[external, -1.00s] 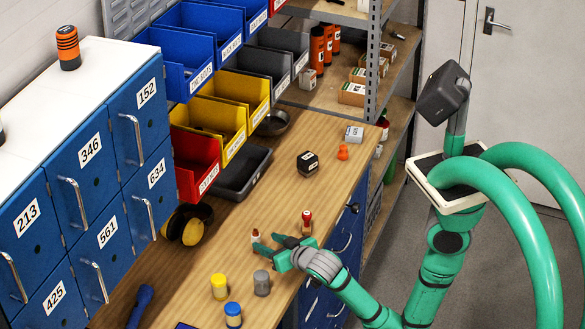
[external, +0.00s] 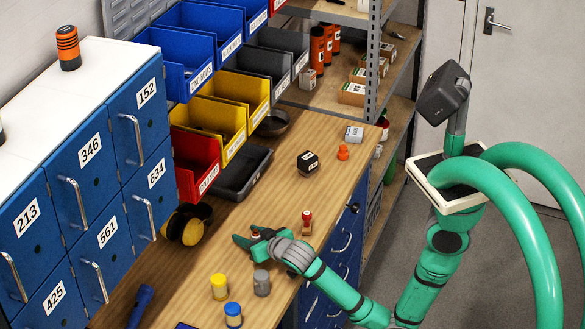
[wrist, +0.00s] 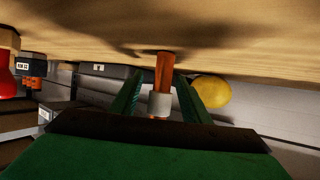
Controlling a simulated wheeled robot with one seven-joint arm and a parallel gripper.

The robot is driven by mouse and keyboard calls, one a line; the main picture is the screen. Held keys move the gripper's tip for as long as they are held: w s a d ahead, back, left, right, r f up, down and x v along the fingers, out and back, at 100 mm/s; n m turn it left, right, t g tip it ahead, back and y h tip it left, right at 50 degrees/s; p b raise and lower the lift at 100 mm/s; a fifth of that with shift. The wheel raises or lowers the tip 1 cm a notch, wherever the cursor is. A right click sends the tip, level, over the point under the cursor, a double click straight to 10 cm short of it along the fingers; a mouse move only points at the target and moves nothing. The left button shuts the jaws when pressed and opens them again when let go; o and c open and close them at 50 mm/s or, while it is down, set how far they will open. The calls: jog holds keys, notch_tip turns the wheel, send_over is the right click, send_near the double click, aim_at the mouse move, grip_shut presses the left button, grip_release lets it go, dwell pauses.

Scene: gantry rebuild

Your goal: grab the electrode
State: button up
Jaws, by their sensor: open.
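The electrode, as I take it, is a small upright copper-brown piece with a pale grey part, standing on the wooden bench (external: 290,165). In the wrist view the electrode (wrist: 164,75) is between my two green fingers, with the bench along the top of the picture. In the external view only its reddish top (external: 256,234) shows; the fingers hide the rest. My gripper (external: 248,237) is open and low over the bench, with one finger on each side of the electrode. In the wrist view my gripper (wrist: 163,92) shows a gap beside the electrode; contact cannot be told.
Yellow (external: 219,287), grey (external: 261,282) and blue (external: 233,315) jars stand in front. Yellow-black earmuffs (external: 187,226) and a dark tray (external: 241,174) lie behind. Blue lockers (external: 84,165) stand left.

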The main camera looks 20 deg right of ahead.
grip_shut()
jog(key=shift+r, duration=0.1)
